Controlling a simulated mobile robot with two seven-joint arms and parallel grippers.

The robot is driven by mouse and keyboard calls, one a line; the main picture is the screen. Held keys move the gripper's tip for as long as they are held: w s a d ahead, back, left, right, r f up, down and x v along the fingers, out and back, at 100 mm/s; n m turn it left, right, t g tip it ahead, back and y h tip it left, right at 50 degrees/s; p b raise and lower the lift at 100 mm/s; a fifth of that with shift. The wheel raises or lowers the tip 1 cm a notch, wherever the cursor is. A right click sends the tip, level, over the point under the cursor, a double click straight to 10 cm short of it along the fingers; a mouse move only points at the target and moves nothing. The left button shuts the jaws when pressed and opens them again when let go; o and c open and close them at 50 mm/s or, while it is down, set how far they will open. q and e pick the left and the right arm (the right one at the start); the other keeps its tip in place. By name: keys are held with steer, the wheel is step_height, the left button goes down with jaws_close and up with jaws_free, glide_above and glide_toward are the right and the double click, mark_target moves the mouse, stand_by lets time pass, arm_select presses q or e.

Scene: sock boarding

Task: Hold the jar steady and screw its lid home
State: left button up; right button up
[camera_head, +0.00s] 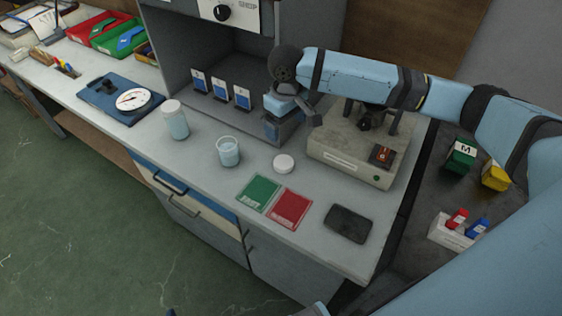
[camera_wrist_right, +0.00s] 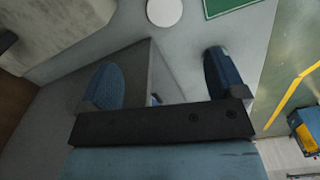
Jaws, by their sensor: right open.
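An open clear jar (camera_head: 228,153) with pale blue contents stands upright on the grey worktop. A round white lid (camera_head: 284,164) lies flat on the worktop to its right, apart from it; it also shows at the top of the right wrist view (camera_wrist_right: 164,11). A second, taller jar (camera_head: 176,124) with a white top stands further left. My right gripper (camera_head: 292,125) is behind the lid, near the grey cabinet's front edge. In the right wrist view its two blue-padded fingers (camera_wrist_right: 160,80) are wide apart with nothing between them. My left gripper is out of view.
A green card (camera_head: 258,193) and a red card (camera_head: 289,208) lie in front of the lid, with a dark pad (camera_head: 348,223) to their right. A grey machine (camera_head: 350,158) stands behind. A blue dial scale (camera_head: 120,100) is at left.

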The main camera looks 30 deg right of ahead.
steer(key=shift+s, duration=0.1)
glide_above(285, 163)
steer(key=f, duration=0.8)
steer(key=shift+w+d+f+b, duration=0.15)
steer(key=shift+w+f+b, duration=0.15)
steer(key=shift+b, duration=0.1)
steer(key=shift+f, duration=0.1)
steer(key=f, duration=0.5)
steer(key=shift+s+a+b, duration=0.2)
steer(key=shift+s+b, duration=0.05)
steer(key=shift+b, duration=0.05)
steer(key=shift+c, duration=0.3)
steer(key=c, duration=0.9)
